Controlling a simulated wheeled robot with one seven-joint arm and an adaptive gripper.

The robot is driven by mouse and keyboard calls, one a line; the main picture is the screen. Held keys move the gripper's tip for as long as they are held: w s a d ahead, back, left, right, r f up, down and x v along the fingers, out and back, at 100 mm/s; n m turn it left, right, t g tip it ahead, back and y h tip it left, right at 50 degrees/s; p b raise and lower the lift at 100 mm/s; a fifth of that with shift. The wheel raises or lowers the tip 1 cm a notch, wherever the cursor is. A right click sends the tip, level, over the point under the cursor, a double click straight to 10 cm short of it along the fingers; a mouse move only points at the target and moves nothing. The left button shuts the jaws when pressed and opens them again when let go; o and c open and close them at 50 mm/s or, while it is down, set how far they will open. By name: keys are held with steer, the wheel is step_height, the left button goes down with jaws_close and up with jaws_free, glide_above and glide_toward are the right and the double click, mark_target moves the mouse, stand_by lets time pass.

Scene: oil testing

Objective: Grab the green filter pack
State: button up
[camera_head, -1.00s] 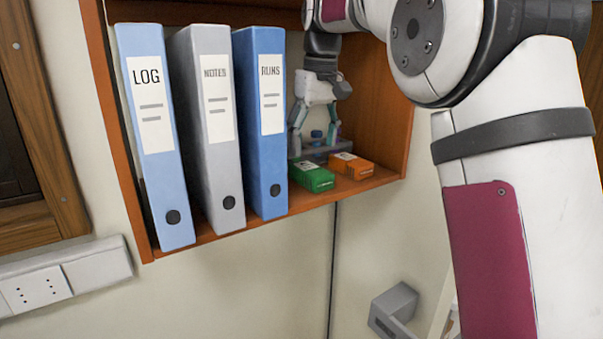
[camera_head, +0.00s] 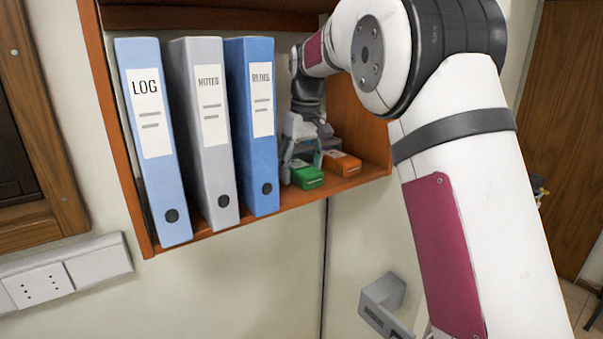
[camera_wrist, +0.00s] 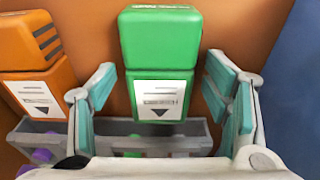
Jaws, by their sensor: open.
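The green filter pack (camera_head: 306,176) lies on the shelf, to the right of the blue RUNS binder. In the wrist view the green filter pack (camera_wrist: 160,45) has a white label with a dark triangle. My gripper (camera_head: 302,165) is low over the shelf at the pack. In the wrist view my gripper (camera_wrist: 170,95) is open, with one teal-padded finger on each side of the pack's labelled end. Gaps show between the pads and the pack, so nothing is held.
An orange pack (camera_head: 342,163) lies close to the right of the green one. A grey tray (camera_wrist: 190,132) with purple and green items is beside the packs. The RUNS binder (camera_head: 253,130) stands close on the left. The shelf's right wall (camera_head: 362,130) bounds the space.

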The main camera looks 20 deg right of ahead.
steer(key=c, duration=1.3)
steer(key=shift+r, duration=0.1)
steer(key=shift+c, duration=0.2)
